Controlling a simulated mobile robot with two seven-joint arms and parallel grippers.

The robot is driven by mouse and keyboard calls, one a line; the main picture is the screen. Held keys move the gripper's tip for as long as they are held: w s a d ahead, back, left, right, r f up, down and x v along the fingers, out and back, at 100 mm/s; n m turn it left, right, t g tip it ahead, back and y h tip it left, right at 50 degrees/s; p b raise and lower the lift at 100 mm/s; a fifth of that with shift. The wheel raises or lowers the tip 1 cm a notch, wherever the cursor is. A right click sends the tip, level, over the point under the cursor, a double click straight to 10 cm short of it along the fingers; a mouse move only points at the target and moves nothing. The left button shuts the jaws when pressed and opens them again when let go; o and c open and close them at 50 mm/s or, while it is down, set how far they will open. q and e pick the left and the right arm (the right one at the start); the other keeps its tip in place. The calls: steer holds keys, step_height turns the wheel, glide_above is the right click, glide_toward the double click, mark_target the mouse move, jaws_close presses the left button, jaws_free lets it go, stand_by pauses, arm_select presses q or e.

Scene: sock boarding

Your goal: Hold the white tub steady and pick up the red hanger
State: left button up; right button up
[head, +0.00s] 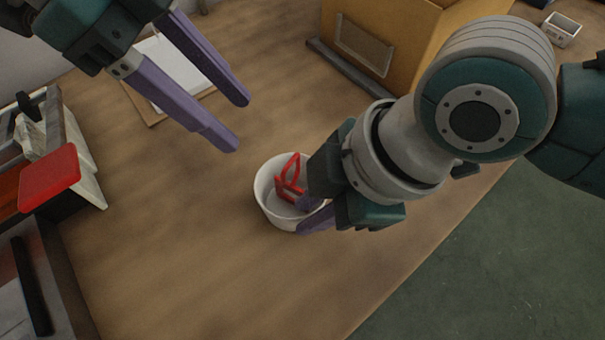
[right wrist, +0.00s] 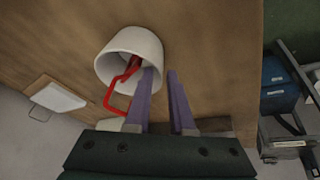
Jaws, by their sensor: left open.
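The white tub (head: 263,201) stands upright on the wooden table, and it also shows in the right wrist view (right wrist: 117,45). The red hanger (head: 291,181) leans inside it and sticks up above the rim; in the right wrist view the hanger (right wrist: 108,101) reaches out over the rim. My right gripper (head: 303,215) is at the tub's near right side, its purple fingers apart. One finger is over the inside of the tub and the other is outside the wall. Whether either touches the wall is unclear. My left gripper (head: 234,122) is open and empty, above the table behind and left of the tub.
A clipboard with white paper (head: 173,73) lies behind my left gripper. A yellow-brown box (head: 408,38) stands at the back. A rack with a red panel (head: 50,180) is at the left. The table's right edge drops to a green floor (head: 480,265). Table in front of the tub is clear.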

mark_target(280, 213)
steer(key=shift+x, duration=1.2)
steer(key=shift+c, duration=0.3)
jaws_close()
